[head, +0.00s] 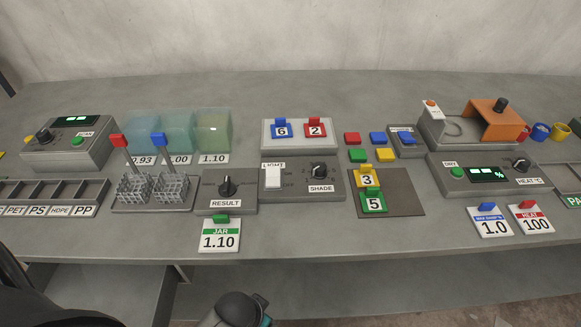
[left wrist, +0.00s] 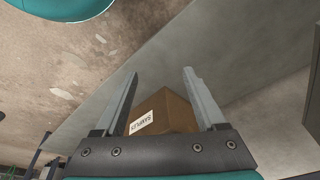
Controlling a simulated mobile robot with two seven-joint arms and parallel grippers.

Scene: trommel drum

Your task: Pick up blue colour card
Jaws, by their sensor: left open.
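A small plain blue card (head: 378,138) lies on the bench in the head view, right of the white tray. It is grouped with a red card (head: 352,138), a green card (head: 357,155) and a yellow card (head: 385,155). Another blue piece (head: 405,138) sits on a grey holder just to its right. My left gripper (left wrist: 160,74) is open in the left wrist view, with nothing held between its fingers. It is away from the cards, none of which show in that view. My right gripper is not in view.
A brown labelled box (left wrist: 172,108) shows beyond my left fingers. The white tray (head: 270,145) holds cards numbered 6 and 2. A dark mat (head: 400,195) bears cards 3 and 5. The drying unit (head: 443,173) stands to the right. The front bench strip is partly clear.

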